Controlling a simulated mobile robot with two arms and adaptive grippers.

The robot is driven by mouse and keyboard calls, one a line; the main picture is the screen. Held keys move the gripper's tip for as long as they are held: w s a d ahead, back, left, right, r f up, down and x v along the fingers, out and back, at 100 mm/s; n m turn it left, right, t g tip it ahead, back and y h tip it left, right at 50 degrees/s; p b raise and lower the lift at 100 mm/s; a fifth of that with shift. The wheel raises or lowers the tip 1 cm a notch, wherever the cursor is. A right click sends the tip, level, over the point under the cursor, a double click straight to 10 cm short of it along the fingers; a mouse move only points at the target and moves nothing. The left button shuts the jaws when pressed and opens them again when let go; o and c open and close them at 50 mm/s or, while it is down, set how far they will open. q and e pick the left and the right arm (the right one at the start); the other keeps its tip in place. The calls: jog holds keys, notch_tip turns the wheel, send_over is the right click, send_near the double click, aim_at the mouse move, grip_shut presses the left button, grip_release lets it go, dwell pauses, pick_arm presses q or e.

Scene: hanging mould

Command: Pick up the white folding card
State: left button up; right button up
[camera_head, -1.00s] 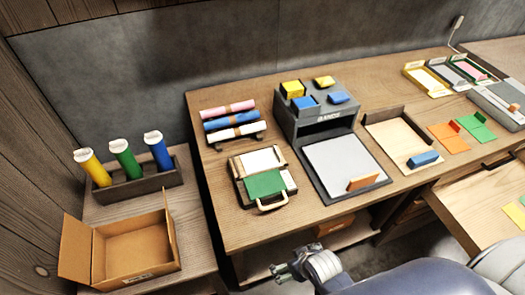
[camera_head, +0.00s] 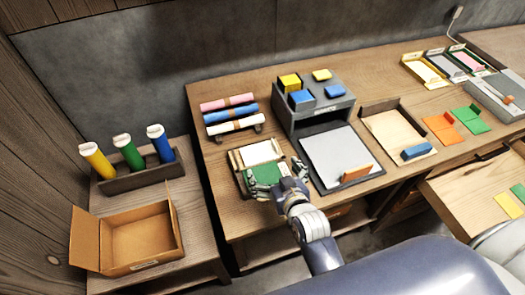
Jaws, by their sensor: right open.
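A white card-like piece (camera_head: 258,153) lies on a small dark holder on the table, behind a green panel (camera_head: 264,174). I cannot tell whether this white piece is a folding card. My right gripper (camera_head: 276,180) is open over the front of the holder, with its fingers around the green panel area. It hides the holder's front edge and most of the pale handle. I cannot tell whether the fingers touch anything. My left gripper is not in view.
Rolled tubes (camera_head: 232,115) lie behind the holder. A grey organiser (camera_head: 318,112) and a grey pad (camera_head: 328,152) stand to its right. An open cardboard box (camera_head: 140,243) is on the lower left table. Orange (camera_head: 441,128) and green (camera_head: 470,119) cards lie further right.

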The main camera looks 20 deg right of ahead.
aim_at(262, 160)
jog(key=x, duration=0.4)
jog(key=shift+w, duration=0.3)
jog(key=shift+w+f+p, duration=0.2)
jog(key=shift+w+p, duration=0.1)
jog(key=shift+w, duration=0.55)
jog(key=p+x, duration=0.1)
jog(key=x, duration=0.2)
jog(key=shift+a+f, duration=0.1)
jog(key=shift+f, duration=0.05)
jog(key=shift+w+f, duration=0.25)
jog(key=shift+w, duration=0.35)
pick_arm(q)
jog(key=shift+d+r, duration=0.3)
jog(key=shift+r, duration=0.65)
pick_arm(e)
jog(key=c, duration=0.4)
jog(key=shift+c, duration=0.5)
